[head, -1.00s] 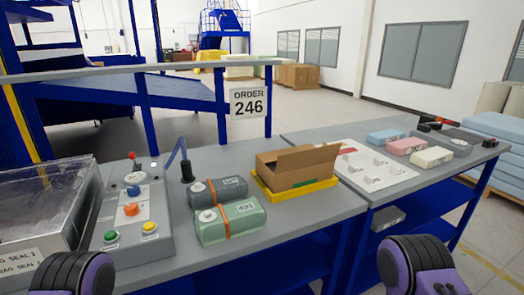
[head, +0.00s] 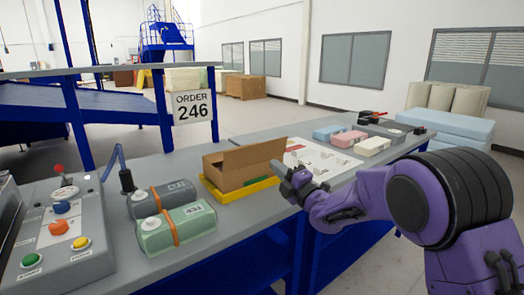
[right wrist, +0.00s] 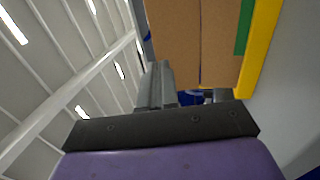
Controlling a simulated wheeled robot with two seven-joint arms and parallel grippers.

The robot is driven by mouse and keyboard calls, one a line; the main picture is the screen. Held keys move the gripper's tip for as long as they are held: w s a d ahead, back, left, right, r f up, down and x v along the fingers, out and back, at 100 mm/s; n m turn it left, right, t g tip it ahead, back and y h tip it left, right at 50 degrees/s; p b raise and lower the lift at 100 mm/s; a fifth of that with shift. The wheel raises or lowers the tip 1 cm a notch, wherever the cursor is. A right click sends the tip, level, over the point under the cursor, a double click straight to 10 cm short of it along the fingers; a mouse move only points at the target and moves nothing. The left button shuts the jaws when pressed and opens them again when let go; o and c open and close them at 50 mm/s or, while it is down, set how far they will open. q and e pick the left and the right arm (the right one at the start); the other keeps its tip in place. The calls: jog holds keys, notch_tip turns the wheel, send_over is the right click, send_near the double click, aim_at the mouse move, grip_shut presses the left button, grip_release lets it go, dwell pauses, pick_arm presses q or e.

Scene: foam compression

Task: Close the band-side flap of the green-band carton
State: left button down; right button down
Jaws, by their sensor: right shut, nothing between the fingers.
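The brown open carton (head: 222,176) sits in a yellow tray (head: 245,190) on the grey table, with one flap (head: 254,160) standing up and tilted outward. A small strip of green shows at its right side, and in the right wrist view a green band (right wrist: 243,28) lies along the brown cardboard (right wrist: 190,45), beside the yellow tray edge (right wrist: 260,45). My right gripper (head: 283,178) is shut and empty, just right of the carton near the raised flap. I cannot tell whether it touches the carton. My left gripper is out of view.
A green-grey pack (head: 178,228) and a dark grey pack (head: 160,200) with orange bands lie left of the carton. A control box (head: 60,235) with buttons is further left. Blue, pink and cream blocks (head: 372,146) lie at the right.

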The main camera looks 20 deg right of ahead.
aim_at(256, 147)
jog(key=p+x, duration=0.2)
jog(key=x, duration=0.6)
jog(key=shift+w, duration=0.15)
jog(key=shift+p, duration=0.35)
